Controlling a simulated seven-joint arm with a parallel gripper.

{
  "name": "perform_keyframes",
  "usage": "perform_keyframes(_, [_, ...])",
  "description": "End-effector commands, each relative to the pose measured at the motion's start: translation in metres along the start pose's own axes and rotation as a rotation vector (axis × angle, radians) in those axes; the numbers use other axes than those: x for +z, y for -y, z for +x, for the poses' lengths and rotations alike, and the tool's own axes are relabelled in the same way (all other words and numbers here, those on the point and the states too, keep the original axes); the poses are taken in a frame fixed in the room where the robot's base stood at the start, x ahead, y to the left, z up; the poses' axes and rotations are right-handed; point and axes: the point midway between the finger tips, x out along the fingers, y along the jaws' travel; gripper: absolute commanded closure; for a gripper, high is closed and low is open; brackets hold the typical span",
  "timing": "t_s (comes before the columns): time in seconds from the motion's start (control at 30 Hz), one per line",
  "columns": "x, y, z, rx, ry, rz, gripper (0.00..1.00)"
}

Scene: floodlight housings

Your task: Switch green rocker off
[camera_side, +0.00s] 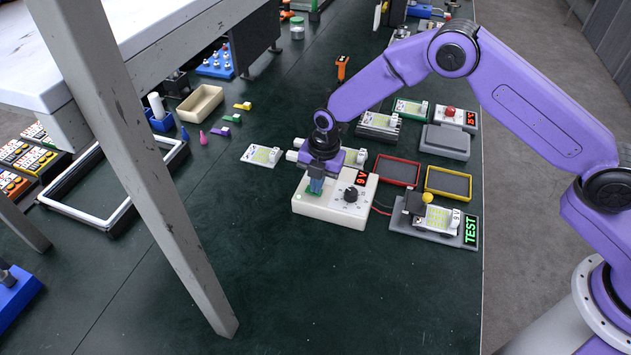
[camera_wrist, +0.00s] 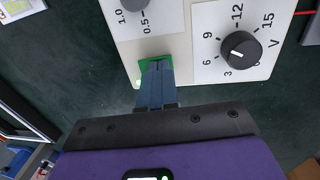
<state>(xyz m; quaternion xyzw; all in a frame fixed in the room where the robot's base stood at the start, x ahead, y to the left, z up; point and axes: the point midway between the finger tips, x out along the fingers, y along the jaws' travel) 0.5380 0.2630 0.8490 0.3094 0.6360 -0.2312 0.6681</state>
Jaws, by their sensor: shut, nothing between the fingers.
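The green rocker (camera_wrist: 152,62) is set in the top of a cream power supply box (camera_side: 326,213), which also shows in the wrist view (camera_wrist: 128,57). My gripper (camera_side: 315,190) points down over the left part of the box. In the wrist view my gripper (camera_wrist: 155,66) has its blue-grey fingers together, with nothing between them. The tips are at the rocker and hide part of it. I cannot tell if they touch it, or which way it is tilted. A small light (camera_wrist: 139,82) glows beside the rocker. The red display (camera_side: 361,178) reads 9 V.
A black voltage knob (camera_wrist: 240,50) sits right of the rocker, and a grey knob (camera_wrist: 133,4) above it. Right of the box are a red-rimmed tray (camera_side: 397,183), a yellow-rimmed tray (camera_side: 447,195) and a test fixture (camera_side: 405,228) showing TEST. The green bench in front is clear.

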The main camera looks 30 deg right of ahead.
Motion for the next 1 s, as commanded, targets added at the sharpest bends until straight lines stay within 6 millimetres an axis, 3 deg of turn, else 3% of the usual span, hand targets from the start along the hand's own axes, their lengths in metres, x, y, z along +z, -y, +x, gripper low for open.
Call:
perform_keyframes(0.27, [0.000,-0.001,-0.011,0.002,0.000,0.000,1.00])
perform_keyframes(0.8, [0.000,0.000,-0.112,0.003,0.001,0.000,1.00])
perform_keyframes(1.0, [0.000,0.000,-0.134,0.002,0.001,0.000,1.00])
